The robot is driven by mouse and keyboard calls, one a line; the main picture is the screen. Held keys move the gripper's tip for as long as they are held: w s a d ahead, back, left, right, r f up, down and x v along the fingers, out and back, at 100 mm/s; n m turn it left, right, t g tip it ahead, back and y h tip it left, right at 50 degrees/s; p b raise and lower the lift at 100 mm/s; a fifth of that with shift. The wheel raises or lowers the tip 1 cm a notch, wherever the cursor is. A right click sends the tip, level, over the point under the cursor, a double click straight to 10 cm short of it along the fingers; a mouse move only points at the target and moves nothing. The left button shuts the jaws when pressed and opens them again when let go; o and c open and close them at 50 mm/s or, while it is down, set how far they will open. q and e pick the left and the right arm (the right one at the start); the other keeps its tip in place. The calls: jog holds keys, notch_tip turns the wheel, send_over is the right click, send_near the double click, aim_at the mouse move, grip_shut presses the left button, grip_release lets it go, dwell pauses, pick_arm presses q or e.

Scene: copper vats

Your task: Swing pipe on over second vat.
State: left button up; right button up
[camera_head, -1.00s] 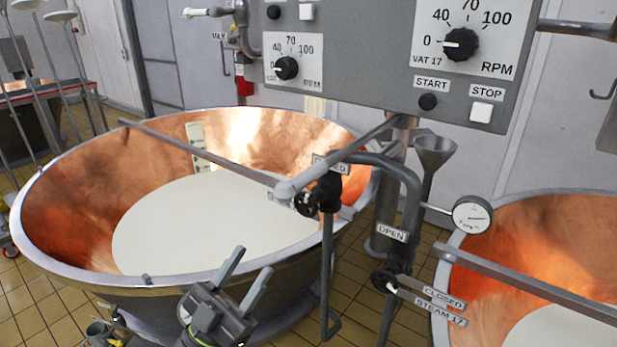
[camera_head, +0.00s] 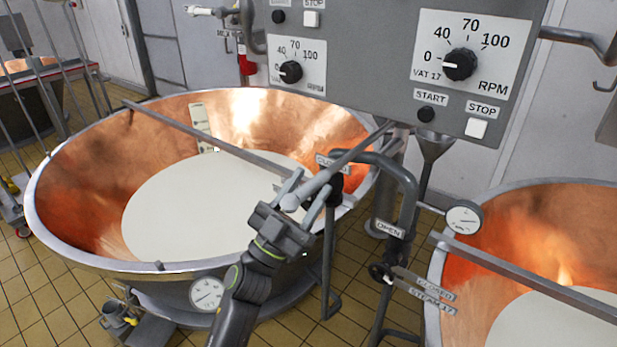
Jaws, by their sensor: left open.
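A grey swing pipe (camera_head: 345,161) slopes from the column under the control panel toward me and the left. Its free end reaches over the near right rim of the left copper vat (camera_head: 85,186), which holds white liquid. My left gripper (camera_head: 310,188) is open at this end, its two fingers on either side of the pipe. Whether they touch it, I cannot tell. A second copper vat (camera_head: 540,225), also with white liquid, stands at the right, partly cut off by the frame. The pipe is not over it. My right gripper is not in view.
The control panel (camera_head: 380,70) with dials hangs above the pipe. A dark bent steam pipe (camera_head: 408,190) with a valve and gauge (camera_head: 464,217) stands between the vats. A bar (camera_head: 215,145) crosses the left vat, another (camera_head: 520,275) the right.

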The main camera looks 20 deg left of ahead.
pick_arm(q)
jog(key=shift+w+d+r, duration=0.1)
jog(key=shift+w+r, duration=0.1)
jog(key=shift+r, duration=0.05)
jog(key=shift+c, duration=0.4)
grip_shut()
